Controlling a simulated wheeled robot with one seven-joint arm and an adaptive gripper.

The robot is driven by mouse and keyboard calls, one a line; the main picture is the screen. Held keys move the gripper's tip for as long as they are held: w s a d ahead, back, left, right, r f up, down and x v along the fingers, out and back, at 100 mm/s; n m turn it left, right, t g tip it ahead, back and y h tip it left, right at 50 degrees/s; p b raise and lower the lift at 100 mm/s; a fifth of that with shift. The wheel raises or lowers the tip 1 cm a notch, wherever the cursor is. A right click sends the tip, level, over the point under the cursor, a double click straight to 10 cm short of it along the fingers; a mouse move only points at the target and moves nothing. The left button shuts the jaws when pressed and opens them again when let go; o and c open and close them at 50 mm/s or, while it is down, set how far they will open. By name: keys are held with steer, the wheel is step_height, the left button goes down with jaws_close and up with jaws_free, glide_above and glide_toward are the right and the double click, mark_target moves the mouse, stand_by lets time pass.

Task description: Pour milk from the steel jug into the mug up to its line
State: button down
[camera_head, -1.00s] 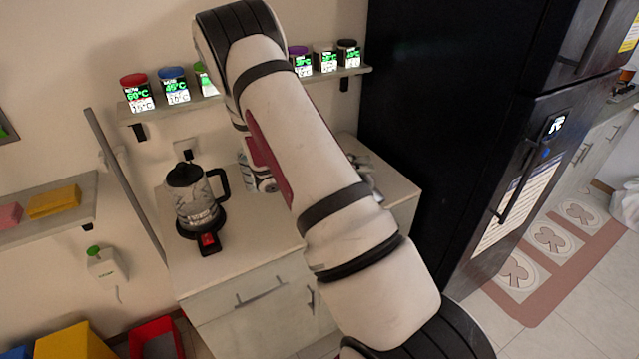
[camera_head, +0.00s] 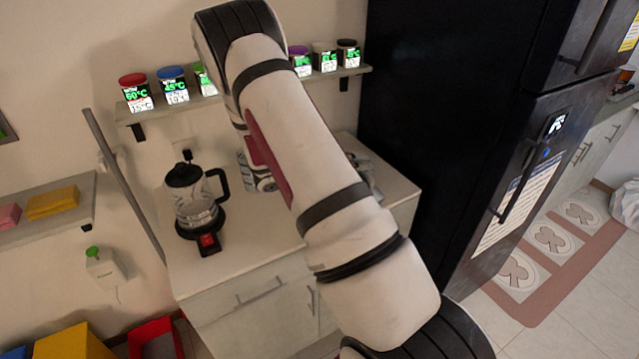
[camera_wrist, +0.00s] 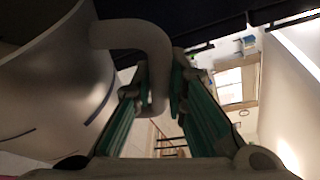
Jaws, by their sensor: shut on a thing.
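In the wrist view the steel jug (camera_wrist: 50,85) fills the left side, close to the camera. Its curved handle (camera_wrist: 135,38) comes out to the right and bends down between the green-padded fingers. My gripper (camera_wrist: 163,90) is shut on this handle. The jug's inside and any milk cannot be made out. I cannot identify the mug in either view.
A glass kettle with a black lid (camera_head: 190,200) stands on its base at the counter's left. A black fridge (camera_head: 440,120) is right of the counter. A yellow box (camera_head: 75,343) and red bin (camera_head: 155,338) are lower left.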

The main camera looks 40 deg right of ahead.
steer(key=shift+w+r+n+b, duration=0.3)
steer(key=shift+w+r, duration=0.1)
stand_by(1.8)
